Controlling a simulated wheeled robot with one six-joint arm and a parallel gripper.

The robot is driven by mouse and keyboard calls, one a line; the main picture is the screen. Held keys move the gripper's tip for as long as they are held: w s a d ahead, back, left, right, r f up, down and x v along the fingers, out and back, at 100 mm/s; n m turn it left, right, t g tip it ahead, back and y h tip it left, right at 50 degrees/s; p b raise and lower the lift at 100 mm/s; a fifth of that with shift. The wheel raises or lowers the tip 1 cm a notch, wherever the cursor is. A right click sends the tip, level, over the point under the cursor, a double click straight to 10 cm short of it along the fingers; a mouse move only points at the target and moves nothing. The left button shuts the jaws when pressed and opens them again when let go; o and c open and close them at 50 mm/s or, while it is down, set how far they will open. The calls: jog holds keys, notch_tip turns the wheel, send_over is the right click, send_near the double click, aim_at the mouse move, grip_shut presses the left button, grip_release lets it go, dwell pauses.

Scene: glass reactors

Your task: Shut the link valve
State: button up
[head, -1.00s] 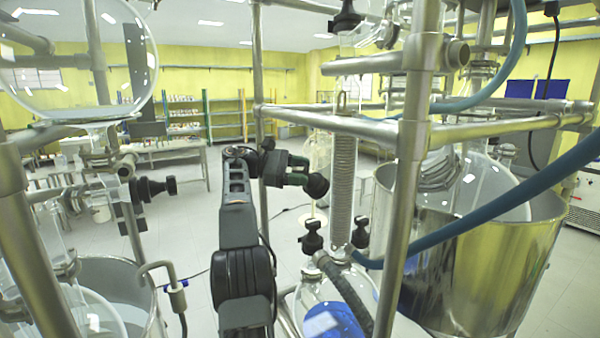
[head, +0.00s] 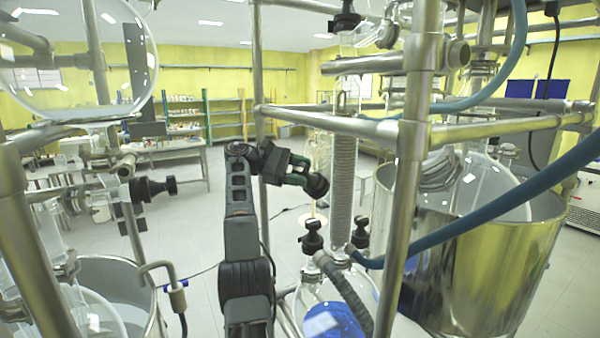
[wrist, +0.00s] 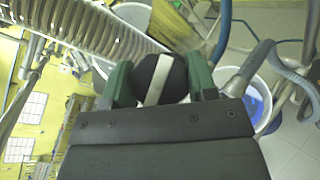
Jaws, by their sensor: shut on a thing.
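My gripper (head: 305,178) is shut on a round black knob (head: 317,186), which I take to be the link valve's handle. In the wrist view the knob (wrist: 160,80) sits between the two green fingers of my gripper (wrist: 161,84). A white bar crosses the knob's face and leans slightly off the line of the fingers. The valve body behind the knob is hidden. In the head view the knob is just left of the upright coiled glass condenser (head: 342,190).
Steel frame posts (head: 405,180) and a crossbar (head: 330,122) stand close to my arm. A blue hose (head: 490,205) crosses on the right before a steel vessel (head: 490,270). Below the knob is a glass flask (head: 335,310) with black-capped necks. Another black knob (head: 150,189) is at left.

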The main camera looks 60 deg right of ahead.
jog(key=shift+f, duration=0.1)
jog(key=o, duration=0.9)
